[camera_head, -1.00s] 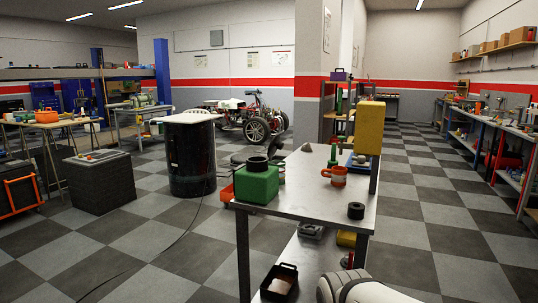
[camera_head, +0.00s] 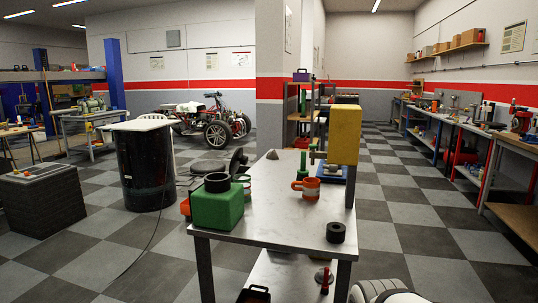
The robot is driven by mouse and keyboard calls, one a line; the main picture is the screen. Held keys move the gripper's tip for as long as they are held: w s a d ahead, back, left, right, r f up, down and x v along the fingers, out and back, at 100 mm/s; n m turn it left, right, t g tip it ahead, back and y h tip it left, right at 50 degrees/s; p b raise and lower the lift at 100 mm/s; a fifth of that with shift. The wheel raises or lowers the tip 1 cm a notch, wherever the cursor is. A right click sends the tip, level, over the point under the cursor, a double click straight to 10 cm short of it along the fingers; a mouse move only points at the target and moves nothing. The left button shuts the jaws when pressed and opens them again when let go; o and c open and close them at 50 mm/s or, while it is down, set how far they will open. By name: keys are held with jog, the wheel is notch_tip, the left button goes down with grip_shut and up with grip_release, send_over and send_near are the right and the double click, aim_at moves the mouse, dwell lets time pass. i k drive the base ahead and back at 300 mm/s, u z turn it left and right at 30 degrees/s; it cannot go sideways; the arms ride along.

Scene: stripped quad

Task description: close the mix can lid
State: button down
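The mix can appears to be the green boxy can (camera_head: 217,208) at the near left corner of the metal table. A black round collar (camera_head: 217,182) stands on its top. A dark round piece (camera_head: 237,160) shows just behind it; I cannot tell whether this is the lid or a separate object. White rounded parts at the bottom edge, right of centre, look like part of my arm. My gripper is not in view, so its state is hidden.
A black drum (camera_head: 148,170) stands on the floor to the left. The checkered floor right of the table is clear.

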aim_at(238, 158)
jog(key=z, duration=0.05)
jog(key=i, duration=1.1)
jog(key=u, duration=0.7)
